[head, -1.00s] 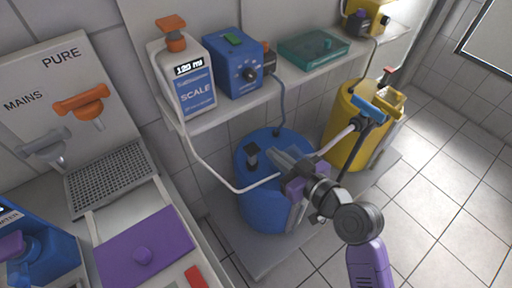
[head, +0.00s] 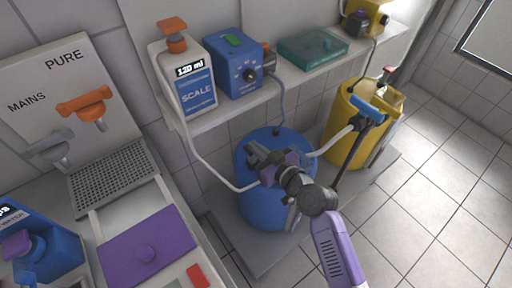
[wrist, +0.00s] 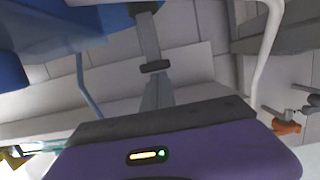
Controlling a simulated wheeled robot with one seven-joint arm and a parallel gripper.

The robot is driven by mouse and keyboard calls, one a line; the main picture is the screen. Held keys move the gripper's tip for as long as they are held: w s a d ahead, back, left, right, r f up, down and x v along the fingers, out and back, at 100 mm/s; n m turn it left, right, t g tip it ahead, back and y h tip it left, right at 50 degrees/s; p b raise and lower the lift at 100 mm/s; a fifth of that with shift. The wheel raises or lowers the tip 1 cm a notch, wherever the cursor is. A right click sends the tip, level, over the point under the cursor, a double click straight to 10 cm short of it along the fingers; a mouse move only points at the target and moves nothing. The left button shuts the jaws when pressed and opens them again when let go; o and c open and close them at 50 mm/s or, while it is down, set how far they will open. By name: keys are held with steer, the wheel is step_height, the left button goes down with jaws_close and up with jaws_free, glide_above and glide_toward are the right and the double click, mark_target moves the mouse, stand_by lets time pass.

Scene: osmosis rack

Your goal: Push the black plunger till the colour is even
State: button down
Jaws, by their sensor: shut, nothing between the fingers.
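My gripper (head: 256,154) is over the top of the blue drum (head: 262,208) in the head view, at the place of the drum's black plunger. The gripper covers most or all of that plunger, so I cannot tell its height or whether I touch it. In the wrist view my shut, empty fingers (wrist: 155,72) point up the picture, with the blue drum (wrist: 60,25) at upper left. A grey strip with a dark end lies beyond the fingertips; I cannot tell what it is.
A shelf holds the white scale bottle (head: 184,85), a blue dial box (head: 232,68) and a teal box (head: 313,48). A yellow drum (head: 343,138) with a blue-headed tool stands right. A white hose (head: 212,174) runs by the blue drum. Floor at right is clear.

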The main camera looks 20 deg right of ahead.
step_height(320, 180, down, 5)
steer(key=b, duration=0.6)
steer(key=shift+f+b, duration=0.15)
steer(key=shift+b, duration=0.15)
steer(key=shift+s, duration=0.1)
steer(key=s+d+r+p, duration=0.1)
steer(key=s+d+r, duration=0.2)
steer(key=s+r, duration=0.4)
steer(key=shift+s+d+p, duration=0.2)
steer(key=shift+s+p, duration=0.15)
steer(key=shift+s, duration=0.6)
